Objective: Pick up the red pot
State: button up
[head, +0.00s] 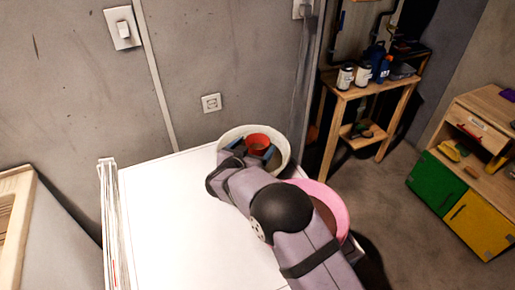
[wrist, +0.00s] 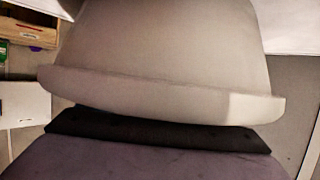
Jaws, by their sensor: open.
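The red pot (head: 260,139) sits inside a larger cream-white pot (head: 283,156) at the back right corner of the white top. My gripper (head: 254,148) reaches into the mouth of the cream-white pot. Its dark fingers are open, one on each side of the red pot. Whether they touch it cannot be told. In the wrist view a large pale surface with a thick rim, probably the cream-white pot (wrist: 160,90), fills the middle. The red pot does not show there.
A pink bowl (head: 338,204) stands at the right edge of the white top (head: 175,215), partly behind my arm. Upright thin white sheets or books (head: 108,225) stand at the left edge. The middle of the top is clear. A grey wall (head: 70,85) rises behind.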

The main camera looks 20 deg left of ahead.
jog(key=shift+x, duration=0.95)
jog(key=shift+c, duration=0.2)
jog(key=c, duration=1.1)
jog(key=shift+o, duration=0.2)
jog(key=shift+r, duration=0.1)
notch_tip(320, 180, up, 10)
jog(key=shift+b, duration=0.4)
